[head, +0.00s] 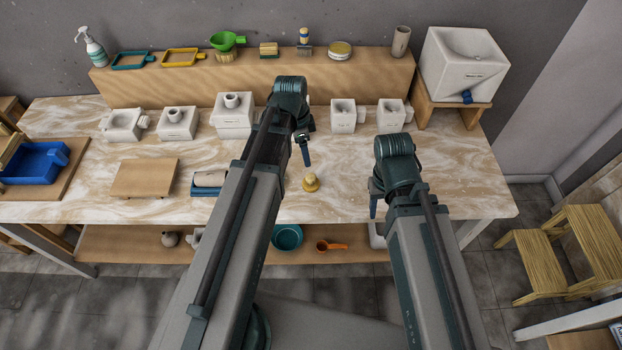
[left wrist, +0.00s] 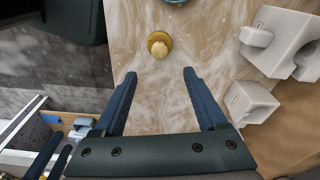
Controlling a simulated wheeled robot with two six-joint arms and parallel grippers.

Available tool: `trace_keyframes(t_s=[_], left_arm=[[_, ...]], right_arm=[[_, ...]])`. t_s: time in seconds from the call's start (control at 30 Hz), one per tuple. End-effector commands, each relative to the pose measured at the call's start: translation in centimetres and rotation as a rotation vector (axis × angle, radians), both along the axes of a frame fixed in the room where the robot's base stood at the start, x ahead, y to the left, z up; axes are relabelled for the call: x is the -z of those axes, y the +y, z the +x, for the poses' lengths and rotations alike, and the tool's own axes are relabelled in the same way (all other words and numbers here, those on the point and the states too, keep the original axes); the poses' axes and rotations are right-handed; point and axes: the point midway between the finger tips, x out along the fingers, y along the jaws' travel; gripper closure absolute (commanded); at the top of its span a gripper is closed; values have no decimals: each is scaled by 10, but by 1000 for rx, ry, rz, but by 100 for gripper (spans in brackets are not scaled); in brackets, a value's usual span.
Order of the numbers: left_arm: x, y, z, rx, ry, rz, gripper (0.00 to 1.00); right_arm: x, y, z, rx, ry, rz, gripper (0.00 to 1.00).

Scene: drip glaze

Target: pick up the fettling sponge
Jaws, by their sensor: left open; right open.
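A small yellow, rounded object (head: 311,184), which looks like the fettling sponge, sits on the marbled tabletop near its front edge. It also shows in the left wrist view (left wrist: 159,46), beyond and roughly between my fingertips. My left gripper (head: 305,150) is above the table, behind the sponge in the head view. In the left wrist view its two fingers (left wrist: 158,76) are spread with nothing between them. My right gripper (head: 374,205) hangs over the table's front right part, right of the sponge. Its fingers are partly hidden by its own wrist.
Several white blocks (head: 233,114) stand along the back of the table. A wooden board (head: 146,178) and a blue tray with a roll (head: 206,189) lie left of my left arm. A wooden step stool (head: 570,250) stands at right. The tabletop around the sponge is clear.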

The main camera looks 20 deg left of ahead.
Motion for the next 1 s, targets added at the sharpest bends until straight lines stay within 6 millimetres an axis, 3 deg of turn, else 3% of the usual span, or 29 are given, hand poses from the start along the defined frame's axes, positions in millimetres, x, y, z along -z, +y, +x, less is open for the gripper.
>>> trace_keyframes(t_s=[0.27,0.77,1.0], left_arm=[[15,-2,0,1,0,1,26],[83,-9,4,0,0,1,26],[87,-10,4,-1,1,1,26]], right_arm=[[15,0,0,0,0,0,50],[83,0,0,1,0,0,50],[87,0,0,1,0,0,50]])
